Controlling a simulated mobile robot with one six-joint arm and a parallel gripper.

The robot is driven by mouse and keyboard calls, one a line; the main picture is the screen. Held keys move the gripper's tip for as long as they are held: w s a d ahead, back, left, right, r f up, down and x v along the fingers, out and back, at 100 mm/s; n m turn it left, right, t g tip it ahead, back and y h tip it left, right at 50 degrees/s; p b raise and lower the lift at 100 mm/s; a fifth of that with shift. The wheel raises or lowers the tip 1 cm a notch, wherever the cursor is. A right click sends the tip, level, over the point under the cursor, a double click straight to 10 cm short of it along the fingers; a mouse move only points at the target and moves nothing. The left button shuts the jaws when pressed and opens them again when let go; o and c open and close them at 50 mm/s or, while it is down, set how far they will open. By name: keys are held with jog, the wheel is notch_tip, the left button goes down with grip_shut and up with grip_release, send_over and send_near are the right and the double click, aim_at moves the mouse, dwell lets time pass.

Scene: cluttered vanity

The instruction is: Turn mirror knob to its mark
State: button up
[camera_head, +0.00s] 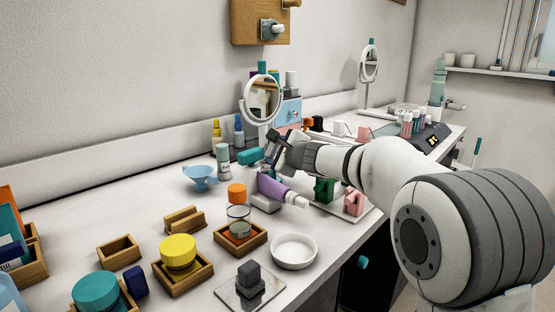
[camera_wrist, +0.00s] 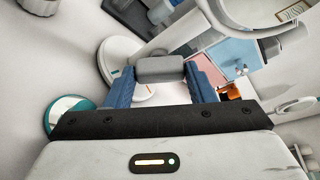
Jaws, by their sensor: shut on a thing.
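My gripper (camera_head: 274,150) reaches to the foot of the round white mirror (camera_head: 246,113) near the back wall. In the wrist view my gripper (camera_wrist: 160,78) has its two blue fingers on either side of a grey block-like knob (camera_wrist: 160,67) and is shut on it. In the head view my gripper hides the knob. I cannot tell how the knob is turned relative to the mark.
A white dish (camera_head: 294,251) and wooden trays crowd the front.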

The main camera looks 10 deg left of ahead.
jog(key=shift+a, duration=0.1)
dwell(0.3)
jog(key=o, duration=1)
